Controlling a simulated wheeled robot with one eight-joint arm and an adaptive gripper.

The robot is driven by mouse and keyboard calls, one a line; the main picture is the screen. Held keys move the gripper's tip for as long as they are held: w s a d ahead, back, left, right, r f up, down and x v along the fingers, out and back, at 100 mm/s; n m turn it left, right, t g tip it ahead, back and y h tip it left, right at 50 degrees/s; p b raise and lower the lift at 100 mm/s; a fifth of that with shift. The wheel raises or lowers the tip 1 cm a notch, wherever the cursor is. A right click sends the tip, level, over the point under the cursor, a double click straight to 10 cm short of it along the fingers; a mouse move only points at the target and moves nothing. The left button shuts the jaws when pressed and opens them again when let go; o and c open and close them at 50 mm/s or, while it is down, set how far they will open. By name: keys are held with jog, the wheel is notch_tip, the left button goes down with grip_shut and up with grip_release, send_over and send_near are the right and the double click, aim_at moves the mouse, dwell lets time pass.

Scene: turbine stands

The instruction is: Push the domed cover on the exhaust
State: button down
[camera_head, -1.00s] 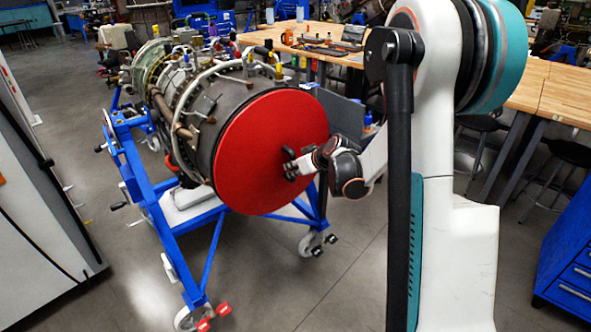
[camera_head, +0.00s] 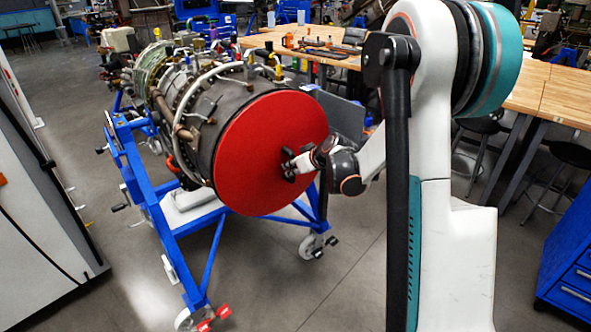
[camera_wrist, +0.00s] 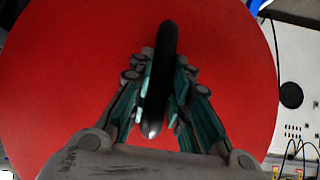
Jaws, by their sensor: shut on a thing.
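The red round cover (camera_head: 262,140) sits over the exhaust end of the turbine (camera_head: 195,110) in the head view. Its face fills most of the wrist view (camera_wrist: 70,75). A dark handle (camera_wrist: 160,75) stands out from the middle of the cover. My gripper (camera_head: 290,163) is at the cover's face, right of its centre in the head view. In the wrist view my gripper (camera_wrist: 160,95) has its two fingers closed on either side of the handle. The seam between cover and exhaust is mostly hidden behind the cover's rim.
The turbine rests on a blue wheeled stand (camera_head: 150,205) with red-pedalled casters. A wooden workbench (camera_head: 530,90) with tools stands behind and to the right. A blue drawer cabinet (camera_head: 570,245) is at the right edge. A white panel (camera_head: 40,220) stands at the left. Open floor lies in front.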

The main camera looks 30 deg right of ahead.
jog(key=shift+w+r, duration=0.15)
jog(key=shift+w, duration=0.25)
jog(key=c, duration=1.8)
grip_release()
jog(key=shift+a, duration=0.1)
jog(key=o, duration=0.4)
jog(key=shift+w+f, duration=0.15)
jog(key=shift+f, duration=0.05)
jog(key=shift+o, duration=0.6)
jog(key=shift+s, duration=0.25)
